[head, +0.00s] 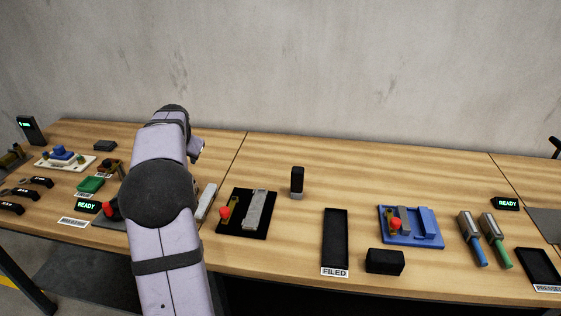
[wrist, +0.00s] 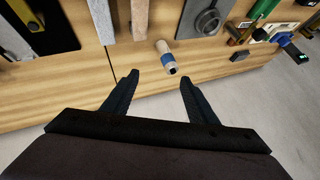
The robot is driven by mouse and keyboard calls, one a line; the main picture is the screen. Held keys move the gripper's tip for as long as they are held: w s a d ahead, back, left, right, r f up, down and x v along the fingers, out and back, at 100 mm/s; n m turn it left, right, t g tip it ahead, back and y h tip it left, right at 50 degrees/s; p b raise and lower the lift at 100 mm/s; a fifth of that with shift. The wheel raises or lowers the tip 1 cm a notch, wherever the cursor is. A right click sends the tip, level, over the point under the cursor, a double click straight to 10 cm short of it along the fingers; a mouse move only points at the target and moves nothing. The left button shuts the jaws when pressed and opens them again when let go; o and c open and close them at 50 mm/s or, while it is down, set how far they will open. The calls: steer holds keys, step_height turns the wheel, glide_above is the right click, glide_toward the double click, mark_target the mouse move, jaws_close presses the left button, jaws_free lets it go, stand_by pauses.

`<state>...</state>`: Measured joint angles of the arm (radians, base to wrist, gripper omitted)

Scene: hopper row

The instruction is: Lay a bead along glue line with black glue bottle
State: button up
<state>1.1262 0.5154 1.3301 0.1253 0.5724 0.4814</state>
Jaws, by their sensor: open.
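My gripper (wrist: 158,79) is open and empty in the wrist view, above the back part of the table. A small upright cylinder, pale with a blue band and a dark end (wrist: 168,57), stands just beyond the fingertips, apart from them. I cannot make out a bottle that is surely the black glue bottle. A black upright piece with a grey base (head: 297,181) stands right of my arm in the head view, but I cannot tell what it is. No glue line is clearly visible. My arm hides the gripper and part of the table in the head view.
A black fixture with a grey bar and red-knobbed clamp (head: 264,212) stands right of my arm. Farther right are a FILED tray (head: 335,238), a black block (head: 385,262), a blue fixture (head: 427,226) and two handled tools (head: 472,240). The table's back strip is mostly clear.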

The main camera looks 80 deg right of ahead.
mark_target(298, 171)
steer(key=s+d+f+g+y+p, duration=0.1)
steer(key=s+d+g+p, duration=0.3)
steer(key=s, duration=1.3)
steer(key=s+d+f+y+p, duration=0.15)
steer(key=s+d, duration=0.45)
steer(key=s, duration=1.1)
steer(key=shift+n+y, duration=0.45)
steer(key=shift+n, duration=0.05)
steer(key=a+f, duration=0.1)
steer(key=f, duration=0.1)
steer(key=a+f, duration=0.1)
steer(key=shift+w+a+f, duration=0.1)
steer(key=shift+a+f, duration=0.65)
steer(key=shift+a, duration=0.05)
steer(key=shift+p+x, duration=1)
steer(key=shift+x, duration=2.6)
steer(key=shift+c, duration=0.7)
steer(key=c, duration=1)
steer(key=o, duration=0.8)
